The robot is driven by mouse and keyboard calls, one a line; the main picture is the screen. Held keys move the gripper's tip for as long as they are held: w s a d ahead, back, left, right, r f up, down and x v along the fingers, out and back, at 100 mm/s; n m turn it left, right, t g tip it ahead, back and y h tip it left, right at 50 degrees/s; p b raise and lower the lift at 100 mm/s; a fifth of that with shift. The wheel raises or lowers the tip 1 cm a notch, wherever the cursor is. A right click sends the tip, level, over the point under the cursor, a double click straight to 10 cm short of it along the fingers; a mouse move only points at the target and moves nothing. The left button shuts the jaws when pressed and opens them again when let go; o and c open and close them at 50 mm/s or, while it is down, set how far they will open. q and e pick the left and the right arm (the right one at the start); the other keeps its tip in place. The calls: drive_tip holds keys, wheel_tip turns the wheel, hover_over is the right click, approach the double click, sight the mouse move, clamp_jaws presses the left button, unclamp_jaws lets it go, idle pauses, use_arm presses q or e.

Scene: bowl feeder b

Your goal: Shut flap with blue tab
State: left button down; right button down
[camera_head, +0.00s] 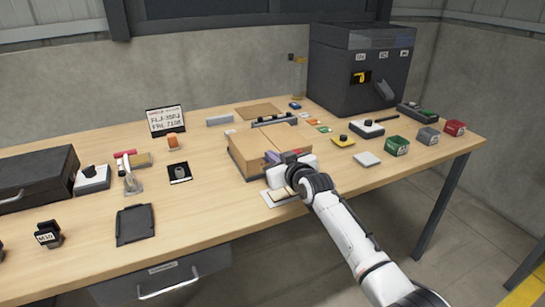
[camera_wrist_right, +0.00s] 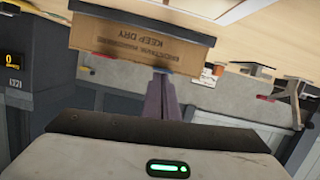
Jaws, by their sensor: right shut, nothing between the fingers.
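A brown cardboard box (camera_head: 248,151) stands near the middle of the table in the head view. Its top looks mostly covered by flaps. The right wrist view shows a brown cardboard panel (camera_wrist_right: 120,40) with upside-down KEEP DRY print. A small blue patch, which looks like the blue tab (camera_wrist_right: 163,70), shows at the panel's edge by my fingertips. My right gripper (camera_head: 272,157) is at the box's front right side, its purple fingers shut and empty; they also show in the right wrist view (camera_wrist_right: 160,80). I cannot tell whether they touch the tab. My left gripper is not in view.
A pale pad (camera_head: 280,196) lies in front of the box under my right wrist. A black tray (camera_head: 135,224) and a black case (camera_head: 36,178) are to the left. Small bins (camera_head: 397,145) and a dark machine (camera_head: 360,70) are to the right.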

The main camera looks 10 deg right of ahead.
idle(0.4)
drive_tip(key=s+d+r+p, duration=0.3)
drive_tip(key=s+r+p, duration=0.25)
drive_tip(key=s, duration=0.35)
drive_tip(key=s+d+f+m+g, duration=0.1)
drive_tip(key=s+f+g, duration=0.2)
drive_tip(key=s+f, duration=1.35)
drive_tip(key=s+f+g, duration=0.1)
drive_tip(key=s+f, duration=0.3)
drive_tip(key=s, duration=0.4)
drive_tip(key=s+d+f+g+h, duration=0.1)
drive_tip(key=s+f, duration=0.4)
drive_tip(key=s, duration=0.3)
drive_tip(key=s+f+m+g, duration=0.1)
drive_tip(key=s+f, duration=0.3)
drive_tip(key=s, duration=0.4)
drive_tip(key=shift+s+d+f+h+b, duration=0.2)
drive_tip(key=shift+d+f+h+b, duration=0.1)
drive_tip(key=shift+d+b, duration=0.1)
